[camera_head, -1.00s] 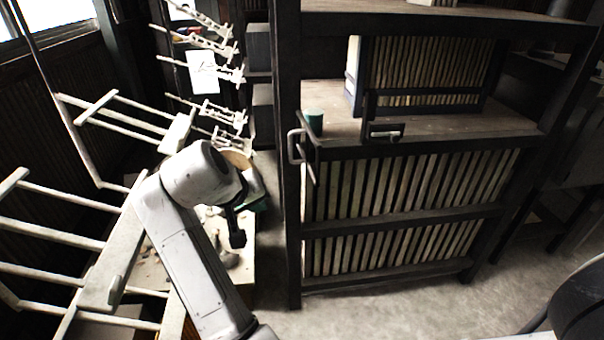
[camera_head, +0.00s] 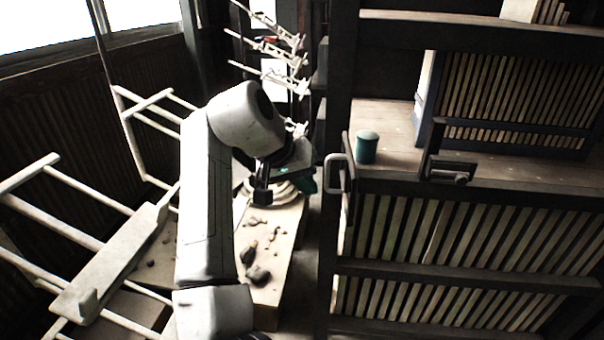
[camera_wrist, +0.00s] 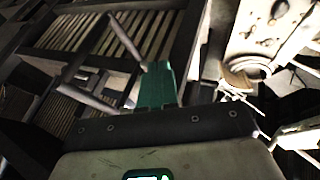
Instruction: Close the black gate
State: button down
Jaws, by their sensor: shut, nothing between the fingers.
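The black gate (camera_head: 465,268), a dark frame with pale upright slats, fills the lower right of the head view. A bent metal handle (camera_head: 335,174) stands out at its left end, beside a dark post. A dark latch (camera_head: 447,170) sits on the rail further right. I cannot tell how far the gate stands open. My gripper (camera_head: 307,184) is shut and empty, left of the handle and apart from it in the picture. In the wrist view, its green fingers (camera_wrist: 157,83) point towards slatted panels (camera_wrist: 110,35) and dark bars.
A green cup (camera_head: 366,147) stands on the wooden shelf (camera_head: 390,118) behind the handle. A smaller slatted panel (camera_head: 520,90) stands upright behind. Pale hanger racks (camera_head: 110,265) crowd the left. A table (camera_head: 283,230) with loose dark lumps lies beneath my arm.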

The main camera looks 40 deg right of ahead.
jog(key=s+d+f, duration=0.3)
jog(key=d+f, duration=0.1)
jog(key=d, duration=0.1)
jog(key=shift+f+p, duration=0.25)
jog(key=shift+p, duration=0.2)
jog(key=shift+d, duration=0.1)
